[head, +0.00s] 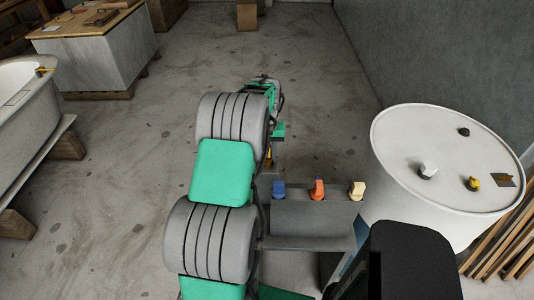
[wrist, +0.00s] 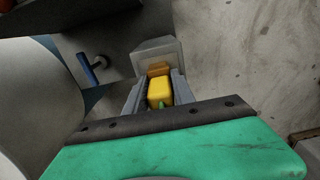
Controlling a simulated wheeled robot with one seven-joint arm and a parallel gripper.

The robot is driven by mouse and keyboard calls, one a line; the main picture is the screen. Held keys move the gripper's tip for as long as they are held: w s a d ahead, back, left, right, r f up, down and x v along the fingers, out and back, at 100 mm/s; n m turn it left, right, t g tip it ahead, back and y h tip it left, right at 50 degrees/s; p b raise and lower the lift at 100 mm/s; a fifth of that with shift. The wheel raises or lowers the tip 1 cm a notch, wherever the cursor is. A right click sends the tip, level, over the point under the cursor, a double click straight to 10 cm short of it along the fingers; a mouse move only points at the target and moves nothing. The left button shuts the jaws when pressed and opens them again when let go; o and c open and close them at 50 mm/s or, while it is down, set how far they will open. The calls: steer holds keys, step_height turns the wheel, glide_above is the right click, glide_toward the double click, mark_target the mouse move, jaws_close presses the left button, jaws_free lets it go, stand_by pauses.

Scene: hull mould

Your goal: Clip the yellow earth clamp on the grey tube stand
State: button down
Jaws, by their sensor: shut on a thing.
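My gripper (wrist: 157,84) is shut on the yellow clamp (wrist: 159,93), which sits between its two grey jaws in the wrist view. An orange-brown part (wrist: 158,69) shows just beyond the clamp, and a pale grey block (wrist: 157,48) lies past the jaw tips. I cannot tell whether the clamp touches that block. In the head view a small yellow patch (head: 268,155) shows beside my arm; the jaws are mostly hidden there. A grey stand (head: 308,218) right of my arm, possibly the tube stand, carries a blue piece (head: 279,189), an orange piece (head: 317,189) and a cream piece (head: 357,190).
A large white drum (head: 425,210) stands at the right, with small fittings on its lid. Wooden slats (head: 510,240) lean beside it. A white tub (head: 30,110) and a wood-topped bench (head: 95,65) stand at the left. The floor beyond my arm is mostly clear.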

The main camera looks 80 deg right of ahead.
steer(key=c, duration=1)
jaws_free()
steer(key=shift+o, duration=0.2)
steer(key=shift+r, duration=0.1)
step_height(320, 180, up, 8)
steer(key=shift+f+b, duration=0.15)
steer(key=shift+b, duration=0.4)
